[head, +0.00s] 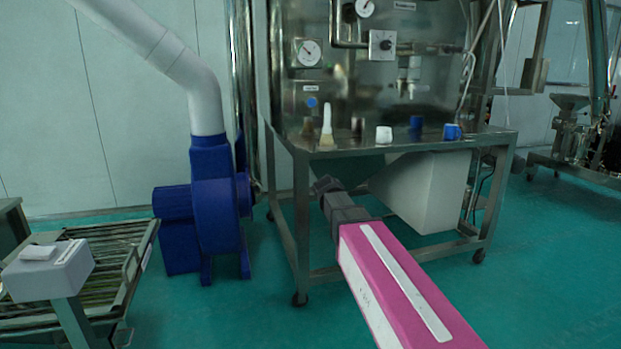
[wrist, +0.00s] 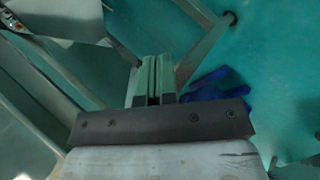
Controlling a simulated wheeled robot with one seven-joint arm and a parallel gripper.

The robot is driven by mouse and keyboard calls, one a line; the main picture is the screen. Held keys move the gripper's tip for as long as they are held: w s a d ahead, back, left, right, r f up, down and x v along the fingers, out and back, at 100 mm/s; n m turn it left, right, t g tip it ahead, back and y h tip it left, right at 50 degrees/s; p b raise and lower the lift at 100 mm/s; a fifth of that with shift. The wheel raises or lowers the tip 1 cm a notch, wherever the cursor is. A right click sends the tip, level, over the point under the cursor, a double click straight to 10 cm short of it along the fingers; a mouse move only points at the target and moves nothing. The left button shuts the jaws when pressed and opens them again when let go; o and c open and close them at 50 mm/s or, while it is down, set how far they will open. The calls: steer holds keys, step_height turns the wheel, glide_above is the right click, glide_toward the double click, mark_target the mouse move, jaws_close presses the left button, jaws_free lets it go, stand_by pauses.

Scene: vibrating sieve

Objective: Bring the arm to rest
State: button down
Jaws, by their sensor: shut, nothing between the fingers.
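My arm, with its pink and white link (head: 400,285), reaches forward from the lower right in the head view. My gripper (head: 327,185) is at its far end, dark grey, below the front edge of the steel table and close to its left side. In the wrist view my gripper (wrist: 154,98) shows past a dark plate, with its fingers shut and nothing held. In the head view the fingertips are small and hard to make out.
The steel table (head: 330,153) carries a brush (head: 326,128), a white cup (head: 384,135) and blue cups (head: 451,132). A white chute (head: 428,195) hangs beneath it. A blue blower (head: 215,205) stands left. A slatted rack (head: 115,250) is lower left. Green floor (head: 550,250) is clear at right.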

steer(key=s+d+f+m+g+y, duration=0.2)
steer(key=s+d+f+m+g, duration=0.1)
steer(key=s+f, duration=0.8)
steer(key=s+d+f+m+g+y, duration=0.2)
steer(key=s+f+m, duration=0.5)
steer(key=s+f, duration=0.4)
steer(key=d+g, duration=0.1)
steer(key=d, duration=0.1)
steer(key=shift+s+d+f, duration=0.25)
steer(key=shift+s+d, duration=0.1)
steer(key=shift+s, duration=0.05)
stand_by(1.3)
